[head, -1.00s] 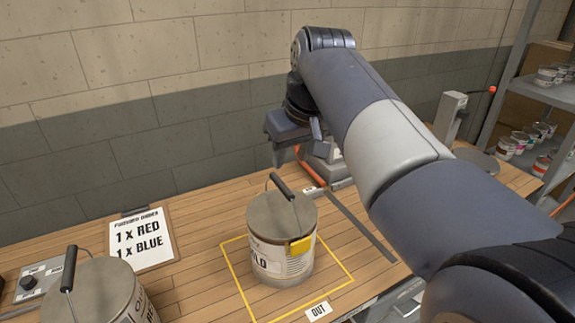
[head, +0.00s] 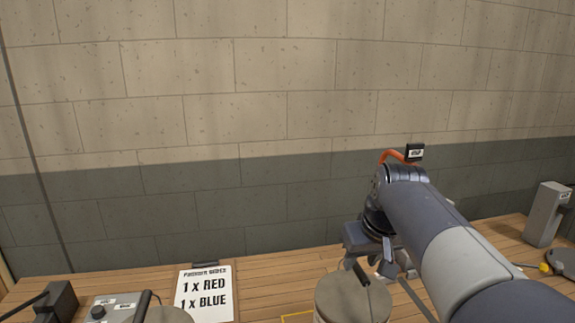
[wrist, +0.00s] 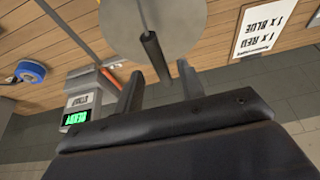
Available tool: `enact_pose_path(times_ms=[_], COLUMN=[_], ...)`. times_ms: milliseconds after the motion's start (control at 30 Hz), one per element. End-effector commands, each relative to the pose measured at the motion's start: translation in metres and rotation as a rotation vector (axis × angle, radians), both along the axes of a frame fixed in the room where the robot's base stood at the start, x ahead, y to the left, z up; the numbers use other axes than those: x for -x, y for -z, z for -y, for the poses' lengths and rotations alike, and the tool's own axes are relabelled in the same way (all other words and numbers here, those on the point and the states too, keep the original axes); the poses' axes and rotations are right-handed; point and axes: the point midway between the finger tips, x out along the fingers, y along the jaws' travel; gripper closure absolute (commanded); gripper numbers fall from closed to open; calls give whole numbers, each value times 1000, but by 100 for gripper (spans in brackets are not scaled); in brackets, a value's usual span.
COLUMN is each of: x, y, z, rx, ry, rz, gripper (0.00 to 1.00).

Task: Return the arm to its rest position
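My gripper (head: 394,262) is above the bench, beside and behind the grey lidded can (head: 352,300) in the head view. In the wrist view my gripper (wrist: 158,82) has its two dark fingers spread apart with nothing held between them. The can's round lid (wrist: 150,18) and black handle (wrist: 154,56) show beyond the fingers in that view. The handle lines up with the gap, but looks apart from the fingers. My arm is bent at the elbow, reaching in from the lower right. The can's lower part is cut off in the head view.
A second can (head: 168,315) is mostly cut off at the bottom. A sign (head: 205,293) reads 1 x RED, 1 x BLUE. A control box (head: 110,307) stands to its left. The wrist view shows a device with a green display (wrist: 75,117) and a blue roll (wrist: 30,71).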

Motion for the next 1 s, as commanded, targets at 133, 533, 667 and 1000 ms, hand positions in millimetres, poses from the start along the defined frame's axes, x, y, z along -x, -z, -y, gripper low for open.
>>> enact_pose_path(times_ms=[133,533,667,1000], x=[-11,-14,-14,-14], y=[29,2,-1,3], z=[-2,-3,-3,-3], rx=[0,-1,-1,0], ry=[0,1,1,0], rz=[-5,1,1,-1], gripper=[62,62,62,62])
